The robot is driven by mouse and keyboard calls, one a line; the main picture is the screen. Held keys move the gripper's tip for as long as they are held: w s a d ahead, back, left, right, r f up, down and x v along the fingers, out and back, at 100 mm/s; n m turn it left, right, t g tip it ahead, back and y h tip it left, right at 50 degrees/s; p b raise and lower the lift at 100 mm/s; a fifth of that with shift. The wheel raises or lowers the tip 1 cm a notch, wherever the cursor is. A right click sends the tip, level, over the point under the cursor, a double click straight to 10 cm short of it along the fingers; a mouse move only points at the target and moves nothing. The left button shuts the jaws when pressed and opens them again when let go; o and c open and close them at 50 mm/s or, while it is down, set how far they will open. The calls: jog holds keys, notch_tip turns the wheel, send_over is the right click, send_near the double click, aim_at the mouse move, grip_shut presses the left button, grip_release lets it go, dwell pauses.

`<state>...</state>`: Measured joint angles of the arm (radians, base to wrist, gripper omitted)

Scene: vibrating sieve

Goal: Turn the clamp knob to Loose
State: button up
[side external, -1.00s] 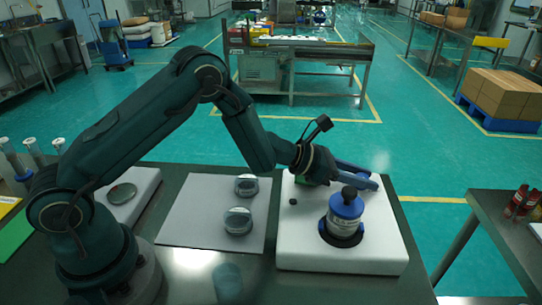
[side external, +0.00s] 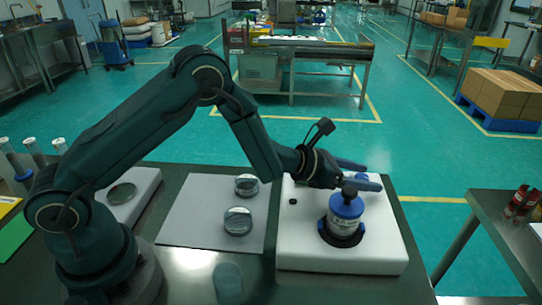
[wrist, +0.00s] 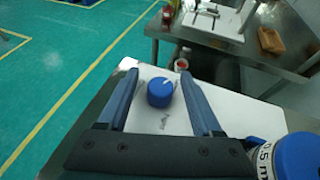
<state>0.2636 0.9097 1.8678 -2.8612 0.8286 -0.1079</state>
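The clamp knob (wrist: 160,92) is a round blue knob with a white pointer line, on the white base plate of the sieve (wrist: 222,108). In the wrist view the line points up and to the right. My gripper (wrist: 160,76) is open, with one blue finger on each side of the knob and a gap on both sides. In the side view my gripper (side external: 368,175) is over the back of the white base (side external: 310,258), and the knob is hidden there. The sieve jar (side external: 345,228) with its blue lid stands upright in front of my gripper. Small grey marks near the knob are unreadable.
The jar's blue lid (wrist: 298,155) is close on the right in the wrist view. Two round metal sieves (side external: 238,221) lie on a grey mat (side external: 190,225) left of the base. A separate bench (side external: 490,215) stands to the right.

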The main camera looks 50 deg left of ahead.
aim_at(362, 176)
jog(key=shift+s, duration=0.1)
jog(key=shift+v, duration=2.55)
